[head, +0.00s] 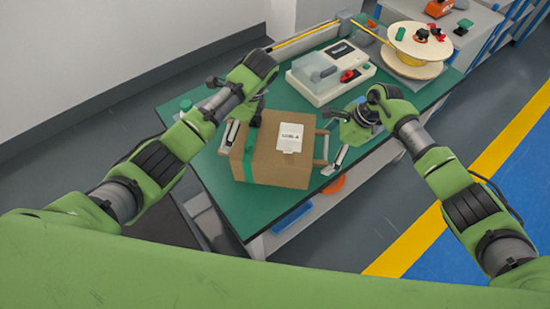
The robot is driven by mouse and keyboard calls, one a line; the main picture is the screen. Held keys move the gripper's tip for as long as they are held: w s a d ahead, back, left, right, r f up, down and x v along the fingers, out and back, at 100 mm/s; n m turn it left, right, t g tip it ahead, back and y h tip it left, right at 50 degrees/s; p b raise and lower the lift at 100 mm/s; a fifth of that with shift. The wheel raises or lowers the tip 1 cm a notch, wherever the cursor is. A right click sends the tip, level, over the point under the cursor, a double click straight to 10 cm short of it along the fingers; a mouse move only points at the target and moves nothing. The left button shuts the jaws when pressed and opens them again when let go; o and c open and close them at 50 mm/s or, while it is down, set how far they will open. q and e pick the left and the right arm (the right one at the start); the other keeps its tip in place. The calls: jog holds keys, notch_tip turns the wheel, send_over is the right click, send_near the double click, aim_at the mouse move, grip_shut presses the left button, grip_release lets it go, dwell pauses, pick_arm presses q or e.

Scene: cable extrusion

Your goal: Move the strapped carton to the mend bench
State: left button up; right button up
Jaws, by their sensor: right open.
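The strapped carton (271,167) is a brown box with a green strap down its left part and a white label on top. It sits upright on a green-topped bench (262,208), near the front edge. My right gripper (334,160) is open at the carton's right side, beside a pale handle-like bar (321,147). My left gripper (236,134) is at the carton's upper left side. Its far finger is partly hidden, and I cannot tell whether it grips anything. Which bench is the mend bench cannot be told.
A white machine with a clear cover (331,73) stands behind the carton. A wooden cable spool (411,49) stands at the bench's far right. A grey bench (470,22) with small red and green items is beyond. Open floor with a yellow line (505,142) lies right.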

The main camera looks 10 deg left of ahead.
pick_arm(q)
jog(key=v, duration=0.4)
jog(key=shift+d+r, duration=0.15)
jog(key=shift+r, duration=0.15)
jog(key=shift+w+d+r, duration=0.1)
jog(key=shift+d+r, duration=0.2)
jog(key=shift+r, duration=0.3)
jog(key=shift+d+r, duration=0.15)
jog(key=shift+r, duration=0.35)
pick_arm(e)
jog(key=v, duration=1.2)
pick_arm(q)
jog(key=shift+s, duration=0.2)
